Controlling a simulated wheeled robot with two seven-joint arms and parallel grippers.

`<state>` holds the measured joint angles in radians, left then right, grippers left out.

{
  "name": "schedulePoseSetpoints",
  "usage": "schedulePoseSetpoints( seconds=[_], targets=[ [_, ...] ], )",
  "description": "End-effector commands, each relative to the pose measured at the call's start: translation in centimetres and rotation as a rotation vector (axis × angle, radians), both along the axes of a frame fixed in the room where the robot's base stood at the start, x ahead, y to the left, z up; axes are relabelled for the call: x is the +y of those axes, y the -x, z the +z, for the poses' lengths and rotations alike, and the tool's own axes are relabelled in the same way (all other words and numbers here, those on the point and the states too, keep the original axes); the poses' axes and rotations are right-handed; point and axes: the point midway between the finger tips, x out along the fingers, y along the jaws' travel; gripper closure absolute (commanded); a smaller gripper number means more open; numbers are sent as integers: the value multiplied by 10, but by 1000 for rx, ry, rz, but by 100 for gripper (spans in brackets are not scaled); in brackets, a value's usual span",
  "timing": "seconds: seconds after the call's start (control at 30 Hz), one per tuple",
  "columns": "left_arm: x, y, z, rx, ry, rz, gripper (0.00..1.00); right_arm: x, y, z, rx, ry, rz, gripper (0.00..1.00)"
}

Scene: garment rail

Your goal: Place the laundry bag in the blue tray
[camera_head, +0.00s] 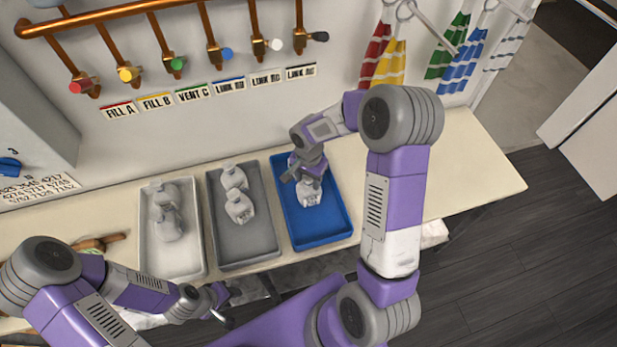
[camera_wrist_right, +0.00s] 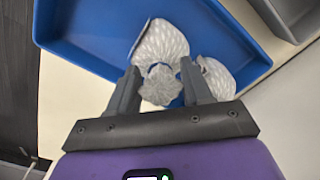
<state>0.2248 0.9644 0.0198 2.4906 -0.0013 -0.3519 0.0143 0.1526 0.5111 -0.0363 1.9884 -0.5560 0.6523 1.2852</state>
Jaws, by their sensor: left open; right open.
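The blue tray (camera_head: 335,222) stands at the right of the row of trays on the bench. A white laundry bag (camera_head: 309,194) with a gathered top rests in it. In the right wrist view two white patterned bags lie in the blue tray: one bag (camera_wrist_right: 160,42) ahead and one bag (camera_wrist_right: 217,78) to the right. My right gripper (camera_head: 306,180) is over the blue tray. It is open, with a gathered bag top (camera_wrist_right: 160,85) between its fingers in the right wrist view. My left gripper (camera_head: 222,304) is open and empty, low in front of the bench.
A white tray (camera_head: 194,255) and a grey tray (camera_head: 250,260) stand to the left, each with white bags. Copper pipes (camera_head: 140,8) with coloured valves run above labels on the wall. Striped cloths (camera_head: 391,62) hang at the upper right. The bench right of the blue tray is clear.

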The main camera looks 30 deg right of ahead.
Motion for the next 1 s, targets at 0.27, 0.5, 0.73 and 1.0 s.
schedulePoseSetpoints(
  seconds=[0.27, 0.5, 0.73, 1.0],
  targets=[
    [0, 0, 8, 0, 0, 0, 57, 0, -1, 29, -6, 1, 0, 51],
    [0, 0, 14, 0, 0, 0, 57, 0, -1, 83, -6, 1, 0, 51],
    [0, 0, 18, 0, 0, 0, 57, 0, -1, 116, -3, 1, 0, 51],
    [0, 0, 18, 0, 0, 0, 57, 0, 0, 123, 0, 0, 0, 51]
  ],
)
